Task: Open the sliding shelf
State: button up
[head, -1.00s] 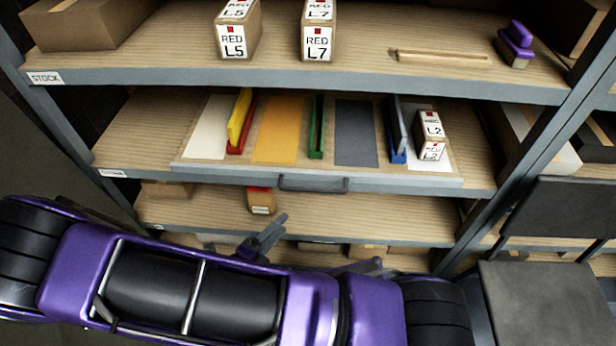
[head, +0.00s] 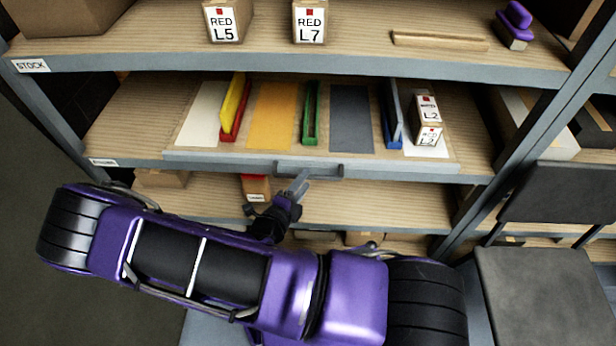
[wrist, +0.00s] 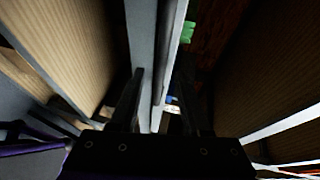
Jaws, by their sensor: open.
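The sliding shelf (head: 230,157) is a pale wooden panel with a light front edge, lying on the middle level of the rack. A grey bar handle (head: 330,171) is fixed to its front. In the head view, my gripper (head: 300,184) is at the left part of the handle, its fingers overlapping the bar. In the wrist view, my gripper (wrist: 158,85) is open, with a finger on each side of a long light edge and a darker bar. I cannot tell whether either finger touches the handle.
Coloured strips, upright dividers and boxes L2 (head: 428,108) are on the shelf. A red-topped box (head: 256,188) stands on the level below. Boxes L5 (head: 222,22) and L7 (head: 310,22) stand above. A dark chair (head: 550,275) is at the right.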

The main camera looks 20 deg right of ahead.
jog(key=shift+x, duration=1.55)
jog(key=shift+c, duration=0.2)
grip_shut()
